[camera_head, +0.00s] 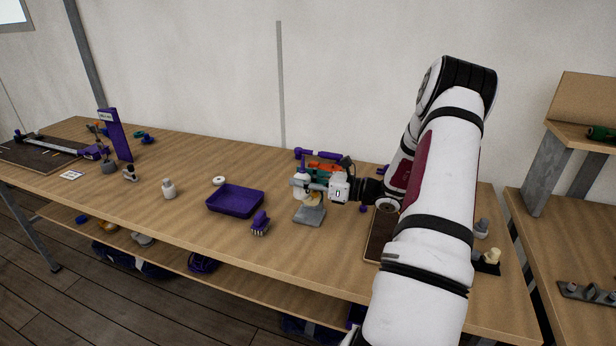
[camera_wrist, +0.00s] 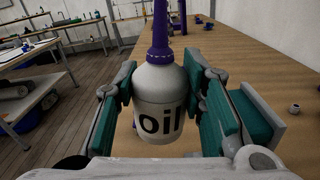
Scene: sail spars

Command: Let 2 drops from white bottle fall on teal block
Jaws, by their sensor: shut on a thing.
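My gripper (camera_head: 304,186) is shut on a white bottle (camera_wrist: 160,90) marked "oil", with a purple nozzle (camera_wrist: 161,30). In the wrist view the bottle sits between the teal-padded fingers. The nozzle points up, and the bottle looks upright. In the head view the bottle is small and partly covered by the fingers. It is held above a grey stand-like piece (camera_head: 309,215) on the workbench. I cannot make out the teal block for certain; a small teal item (camera_head: 148,140) lies at the far left of the bench, and its shape is unclear.
A purple tray (camera_head: 234,201) and a purple piece (camera_head: 260,224) lie left of my gripper. Orange and purple tools lie behind the gripper. Bare bench lies at the front left.

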